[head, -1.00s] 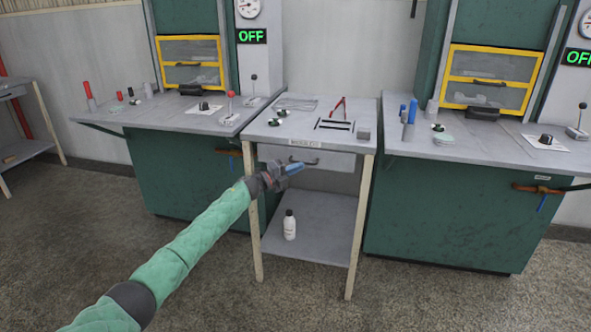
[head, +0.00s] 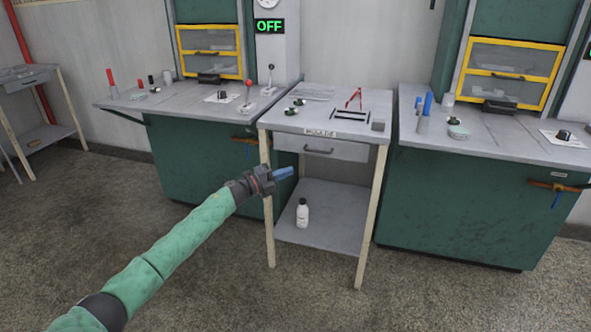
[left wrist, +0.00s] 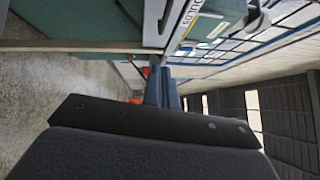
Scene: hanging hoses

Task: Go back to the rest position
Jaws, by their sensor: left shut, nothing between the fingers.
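My left gripper (head: 284,173) reaches in from the left on its green-sleeved arm. Its blue fingers are shut and empty. In the head view it appears in front of the small middle table (head: 345,152), below its drawer and over its left front leg. In the left wrist view the blue fingers (left wrist: 162,88) are together, with the table's labelled drawer side tilted above them. My right gripper is not in view.
A white bottle (head: 302,213) stands on the table's lower shelf. Green cabinets with grey worktops stand left (head: 190,112) and right (head: 500,143). A red-handled tool (head: 354,98) lies on the tabletop. The floor (head: 300,300) in front is clear.

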